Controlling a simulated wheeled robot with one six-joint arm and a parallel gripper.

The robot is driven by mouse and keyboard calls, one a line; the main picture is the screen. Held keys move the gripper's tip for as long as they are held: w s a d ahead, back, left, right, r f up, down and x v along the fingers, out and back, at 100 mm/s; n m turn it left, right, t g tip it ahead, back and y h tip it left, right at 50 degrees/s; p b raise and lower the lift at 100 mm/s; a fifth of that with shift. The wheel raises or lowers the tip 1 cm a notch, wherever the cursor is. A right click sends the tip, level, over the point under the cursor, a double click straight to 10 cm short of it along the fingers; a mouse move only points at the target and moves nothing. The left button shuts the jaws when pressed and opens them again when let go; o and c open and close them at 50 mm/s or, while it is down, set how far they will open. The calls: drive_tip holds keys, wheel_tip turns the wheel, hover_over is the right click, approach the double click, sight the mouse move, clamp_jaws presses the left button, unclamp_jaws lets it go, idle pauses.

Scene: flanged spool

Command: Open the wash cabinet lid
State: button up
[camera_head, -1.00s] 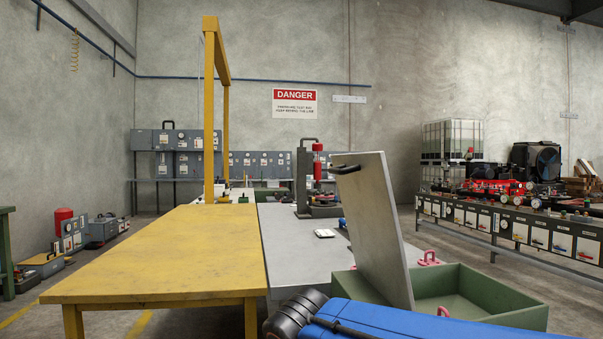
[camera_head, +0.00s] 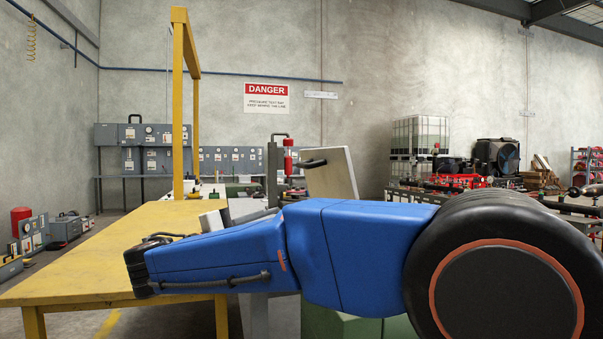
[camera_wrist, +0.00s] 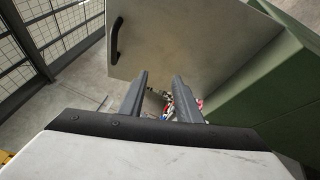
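The wash cabinet lid (camera_head: 338,178) is a flat grey panel that stands raised and tilted, with a dark bar handle (camera_head: 312,163) near its upper left edge. The green cabinet (camera_head: 345,328) below is mostly hidden behind my blue arm. In the wrist view the lid (camera_wrist: 205,40) fills the top, its handle (camera_wrist: 117,40) is at the left, and the green cabinet wall (camera_wrist: 275,85) is at the right. My gripper (camera_wrist: 158,78) is open, its two fingers apart with nothing held between them. It is apart from the handle.
A yellow table (camera_head: 120,250) with a yellow frame (camera_head: 180,105) stands at the left. Small red and white items (camera_wrist: 182,103) show beyond the fingertips. A mesh fence (camera_wrist: 55,35) is at the wrist view's left. Benches with equipment stand farther back.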

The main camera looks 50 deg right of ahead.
sight(300, 167)
drive_tip(key=w+a+r+m+g+h, duration=0.1)
drive_tip(key=w+a+r+m+h, duration=0.15)
drive_tip(key=r, duration=0.35)
drive_tip(key=shift+n, duration=0.45)
drive_tip(key=x, duration=1.1)
drive_tip(key=r+x, duration=0.1)
drive_tip(key=x, duration=0.4)
drive_tip(key=shift+w+r, duration=0.1)
drive_tip(key=shift+w, duration=0.05)
drive_tip(key=shift+c, duration=0.3)
drive_tip(key=shift+d, duration=0.1)
clamp_jaws()
